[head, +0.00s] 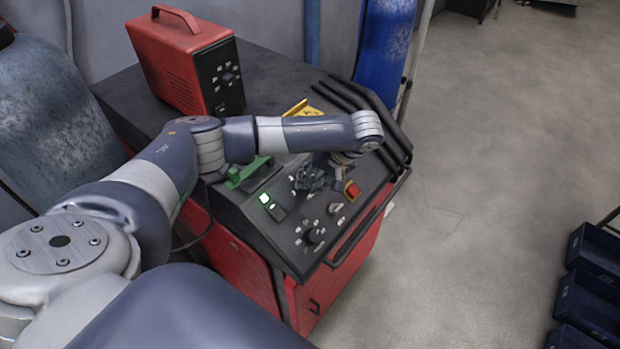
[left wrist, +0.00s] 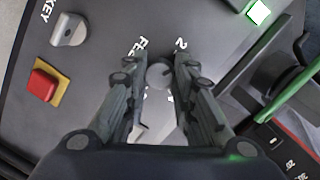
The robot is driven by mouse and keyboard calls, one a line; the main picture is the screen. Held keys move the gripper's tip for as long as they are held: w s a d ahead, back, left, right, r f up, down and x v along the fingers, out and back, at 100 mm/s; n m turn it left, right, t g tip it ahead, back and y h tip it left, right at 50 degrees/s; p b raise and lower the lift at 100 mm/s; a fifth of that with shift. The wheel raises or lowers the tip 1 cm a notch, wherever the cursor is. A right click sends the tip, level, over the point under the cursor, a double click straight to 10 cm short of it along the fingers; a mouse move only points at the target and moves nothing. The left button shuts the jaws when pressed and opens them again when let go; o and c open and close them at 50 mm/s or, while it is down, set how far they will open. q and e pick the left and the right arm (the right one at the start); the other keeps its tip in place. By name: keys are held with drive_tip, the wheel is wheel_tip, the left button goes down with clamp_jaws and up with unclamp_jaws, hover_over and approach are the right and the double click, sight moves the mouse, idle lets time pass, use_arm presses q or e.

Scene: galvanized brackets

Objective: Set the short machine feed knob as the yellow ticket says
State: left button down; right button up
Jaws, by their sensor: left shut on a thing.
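The red machine (head: 250,262) has a dark sloped control panel (head: 275,235). My left gripper (head: 316,180) is over this panel, pointing down. In the left wrist view its fingers are shut on a round grey feed knob (left wrist: 160,75), with part of a "FEED" label and a "2" beside it. The fingers hide much of the knob, so its pointer setting cannot be told. The yellow ticket (head: 303,109) lies at the back of the panel; its writing is too small to read. My right gripper is not in view.
Near the gripper are a red button on a yellow plate (head: 352,190), a grey key switch (head: 335,208) and a lit green indicator (head: 264,198). Another dial (head: 315,235) is nearer the front. A red box with a dial (head: 185,62) stands behind. Blue bins (head: 590,290) stand at right.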

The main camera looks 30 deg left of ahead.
use_arm(q)
drive_tip(key=m, duration=0.4)
drive_tip(key=shift+d+m+g+y, duration=0.1)
drive_tip(key=shift+m+g+y, duration=0.2)
drive_tip(key=shift+m+g, duration=0.1)
drive_tip(key=shift+f+m, duration=0.1)
drive_tip(key=shift+m, duration=0.9)
drive_tip(key=c, duration=1.3)
unclamp_jaws()
drive_tip(key=shift+w, duration=0.1)
drive_tip(key=shift+w+d+r, duration=0.15)
drive_tip(key=shift+d+r, duration=0.2)
drive_tip(key=shift+r, duration=0.2)
drive_tip(key=v, duration=1)
drive_tip(key=shift+d+r, duration=0.2)
drive_tip(key=shift+d, duration=0.25)
